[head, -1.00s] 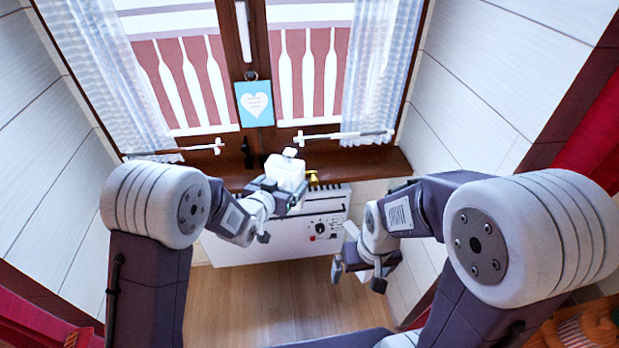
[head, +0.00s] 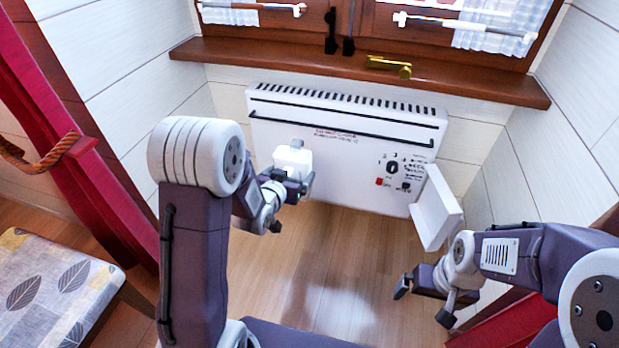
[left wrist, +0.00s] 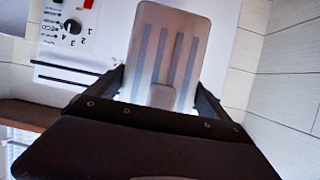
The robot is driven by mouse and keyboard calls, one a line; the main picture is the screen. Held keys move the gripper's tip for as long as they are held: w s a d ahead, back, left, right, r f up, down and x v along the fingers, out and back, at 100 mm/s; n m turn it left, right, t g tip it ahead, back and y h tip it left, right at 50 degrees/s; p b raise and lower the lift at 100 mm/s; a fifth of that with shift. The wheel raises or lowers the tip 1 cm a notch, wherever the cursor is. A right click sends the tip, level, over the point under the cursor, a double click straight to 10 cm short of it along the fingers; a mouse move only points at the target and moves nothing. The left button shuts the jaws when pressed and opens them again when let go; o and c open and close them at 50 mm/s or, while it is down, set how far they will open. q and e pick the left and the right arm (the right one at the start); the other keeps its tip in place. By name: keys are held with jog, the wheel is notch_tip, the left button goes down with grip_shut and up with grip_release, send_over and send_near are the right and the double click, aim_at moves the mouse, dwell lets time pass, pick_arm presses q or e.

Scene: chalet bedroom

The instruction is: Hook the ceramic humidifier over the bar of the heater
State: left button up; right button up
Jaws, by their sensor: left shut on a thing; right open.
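The ceramic humidifier (head: 292,158) is a small white block in the head view. My left gripper (head: 291,182) is shut on it and holds it in the air, in front of the heater's left half. In the left wrist view the humidifier (left wrist: 150,50) shows a pale face with grey stripes between the fingers. The white heater (head: 290,140) hangs on the wall below the window. Its dark bar (head: 340,130) runs across its upper front, and the humidifier appears lower than the bar and apart from it. My right gripper (head: 424,302) is open and empty at lower right.
A wooden sill (head: 290,62) with a brass handle (head: 390,67) lies above the heater. A white box-like piece (head: 436,208) stands out by the heater's right end. A leaf-patterned cushion (head: 50,300) is at lower left. The floor (head: 330,260) before the heater is clear.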

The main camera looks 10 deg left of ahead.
pick_arm(q)
jog(key=shift+a+f, duration=0.4)
jog(key=shift+f, duration=0.15)
pick_arm(e)
jog(key=shift+f, duration=0.65)
pick_arm(q)
jog(key=shift+r, duration=0.1)
pick_arm(e)
jog(key=shift+r, duration=0.1)
pick_arm(q)
jog(key=shift+w+r, duration=0.1)
jog(key=shift+w, duration=0.15)
jog(key=shift+w+p, duration=0.9)
jog(key=shift+w+d+p, duration=0.1)
jog(key=shift+w+p, duration=0.25)
jog(key=shift+w, duration=1)
jog(key=r+b+x, duration=0.1)
jog(key=b+x, duration=0.1)
jog(key=x, duration=0.9)
jog(key=shift+w+r, duration=0.3)
jog(key=shift+w, duration=0.2)
pick_arm(e)
jog(key=shift+r, duration=0.35)
